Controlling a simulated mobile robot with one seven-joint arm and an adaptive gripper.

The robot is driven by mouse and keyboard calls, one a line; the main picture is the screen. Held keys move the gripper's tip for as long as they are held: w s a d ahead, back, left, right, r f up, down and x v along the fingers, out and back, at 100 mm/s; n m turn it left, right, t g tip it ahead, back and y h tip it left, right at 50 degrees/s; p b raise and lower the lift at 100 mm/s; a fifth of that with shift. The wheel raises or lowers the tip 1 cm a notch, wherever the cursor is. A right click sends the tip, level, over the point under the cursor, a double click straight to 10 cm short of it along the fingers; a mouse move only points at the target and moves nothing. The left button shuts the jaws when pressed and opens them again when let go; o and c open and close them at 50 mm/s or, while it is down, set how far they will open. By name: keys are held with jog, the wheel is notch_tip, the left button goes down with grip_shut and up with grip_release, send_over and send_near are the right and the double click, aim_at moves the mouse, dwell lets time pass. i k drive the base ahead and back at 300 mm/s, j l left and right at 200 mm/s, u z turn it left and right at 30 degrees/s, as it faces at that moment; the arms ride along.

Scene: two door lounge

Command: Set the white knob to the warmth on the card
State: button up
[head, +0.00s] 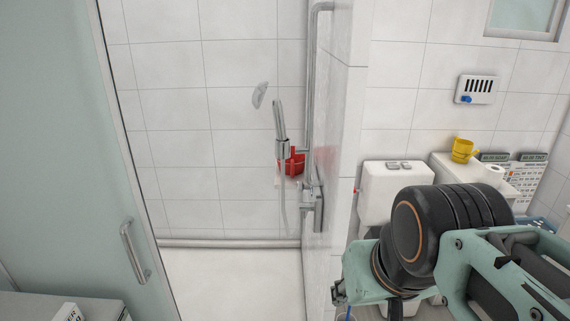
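I cannot make out a white knob in the head view. A white wall panel (478,89) at the upper right has dark slots and a small blue knob (466,99) at its lower left. A white card (70,313) with dark print stands at the bottom left, cut by the frame edge; its text is not readable. My arm reaches in from the lower right, and my gripper's fingers cannot be made out at the bottom edge.
A shower with a hand shower (279,120), a mixer (313,200) and a red container (292,161) is at the centre. A glass door (50,150) fills the left. A toilet (392,195), a yellow cup (462,150) and a printed sheet (527,180) are at the right.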

aim_at(300, 186)
jog(key=k+j+z, duration=0.2)
jog(key=k+j, duration=0.2)
jog(key=j, duration=0.25)
jog(key=k+j+z, duration=0.2)
jog(key=k+j, duration=0.2)
jog(key=j, duration=0.2)
jog(key=k+j+z, duration=0.2)
jog(key=k+j, duration=0.25)
jog(key=i+l, duration=0.1)
jog(key=l, duration=0.35)
jog(key=i+l, duration=0.55)
jog(key=l, duration=0.15)
jog(key=i+j, duration=0.1)
jog(key=i, duration=0.4)
jog(key=i+j+u, duration=0.1)
jog(key=i, duration=0.4)
jog(key=j+u, duration=0.15)
jog(key=i+j, duration=0.05)
jog(key=j, duration=0.05)
